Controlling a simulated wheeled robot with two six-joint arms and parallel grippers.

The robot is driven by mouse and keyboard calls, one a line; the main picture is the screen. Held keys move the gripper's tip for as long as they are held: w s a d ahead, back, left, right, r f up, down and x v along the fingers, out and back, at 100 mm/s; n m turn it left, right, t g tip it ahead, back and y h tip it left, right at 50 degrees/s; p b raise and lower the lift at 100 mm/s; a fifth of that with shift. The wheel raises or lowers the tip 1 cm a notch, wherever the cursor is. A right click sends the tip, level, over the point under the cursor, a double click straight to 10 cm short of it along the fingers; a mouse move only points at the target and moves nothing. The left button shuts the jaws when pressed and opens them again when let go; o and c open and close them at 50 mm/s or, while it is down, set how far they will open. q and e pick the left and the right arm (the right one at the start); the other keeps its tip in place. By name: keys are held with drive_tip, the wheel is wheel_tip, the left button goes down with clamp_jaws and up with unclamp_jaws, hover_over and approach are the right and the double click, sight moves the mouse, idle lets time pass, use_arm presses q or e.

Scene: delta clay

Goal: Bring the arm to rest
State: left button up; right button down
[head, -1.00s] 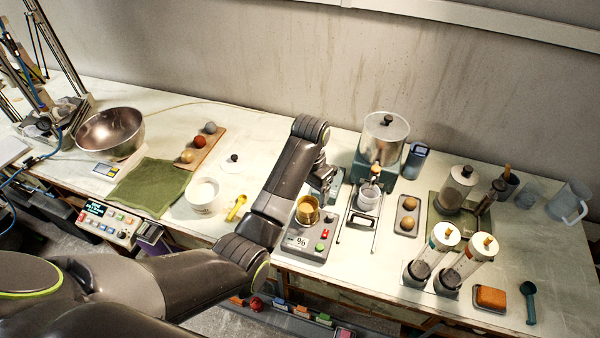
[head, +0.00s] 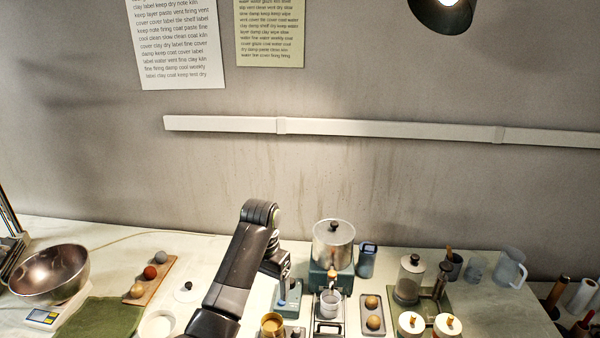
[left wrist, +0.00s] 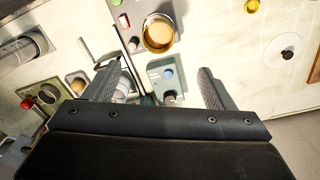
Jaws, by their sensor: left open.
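My left arm reaches up and over the bench in the head view, its dark elbow near the wall side. My left gripper (head: 279,272) hangs from it, small and partly hidden by the arm. In the left wrist view the two grey fingers (left wrist: 156,78) stand wide apart with nothing held between them. A small blue-grey device (left wrist: 165,80) shows beyond and between the fingers, and a brass cup (left wrist: 158,34) lies past them. My right gripper is not in view.
A clear-walled dispenser (head: 333,246) stands right of the gripper. The brass cup also shows in the head view (head: 272,324). A white lid with a black knob (head: 187,291) and a board with clay balls (head: 151,279) are left.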

use_arm(q)
drive_tip(key=s+a+f+n+t, duration=0.1)
drive_tip(key=s+a+f+n, duration=0.1)
drive_tip(key=s+a+f, duration=0.6)
drive_tip(key=s+a+f+n+t, duration=0.1)
drive_tip(key=s+a+f+n, duration=0.1)
drive_tip(key=s+a+f, duration=0.65)
drive_tip(key=s+a+r+n+t+y, duration=0.1)
drive_tip(key=s+a+r, duration=0.15)
drive_tip(key=s, duration=0.95)
drive_tip(key=s+a+r+n+t+y, duration=0.1)
drive_tip(key=s+r, duration=0.2)
drive_tip(key=s, duration=0.8)
wheel_tip(320, 180, down, 31)
drive_tip(key=a+g+b, duration=0.2)
drive_tip(key=b, duration=0.6)
drive_tip(key=s+d+f+b, duration=0.1)
drive_tip(key=s+f+b, duration=0.2)
drive_tip(key=s+f, duration=0.4)
drive_tip(key=s+f+g+b, duration=0.1)
drive_tip(key=s+f+b, duration=0.2)
drive_tip(key=s+f, duration=0.5)
wheel_tip(320, 180, down, 8)
drive_tip(key=shift+d+f+h, duration=0.25)
drive_tip(key=shift+d+h, duration=0.1)
drive_tip(key=shift+h, duration=0.05)
clamp_jaws()
